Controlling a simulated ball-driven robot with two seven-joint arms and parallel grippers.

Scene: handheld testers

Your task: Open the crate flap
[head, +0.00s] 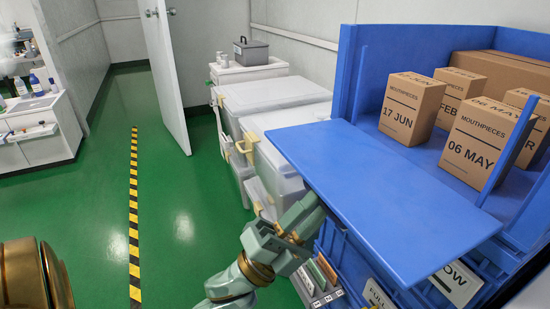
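The blue crate (372,55) stands at the right with its near side open, showing labelled cartons inside. Its flap (375,185), a flat blue panel, juts outward from the crate roughly level, in front of the cartons. My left gripper (306,216) is at the flap's left edge, low, with its fingertips partly hidden under or behind the panel. Whether the fingers touch or grip the flap cannot be seen. My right gripper is not in view.
Brown mouthpiece cartons marked 17 JUN (411,106) and 06 MAY (486,141) stand in the crate. Blue bins with labels (378,294) sit below the flap. White lidded containers (270,95) stand behind it. Green floor (190,215) is clear at left.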

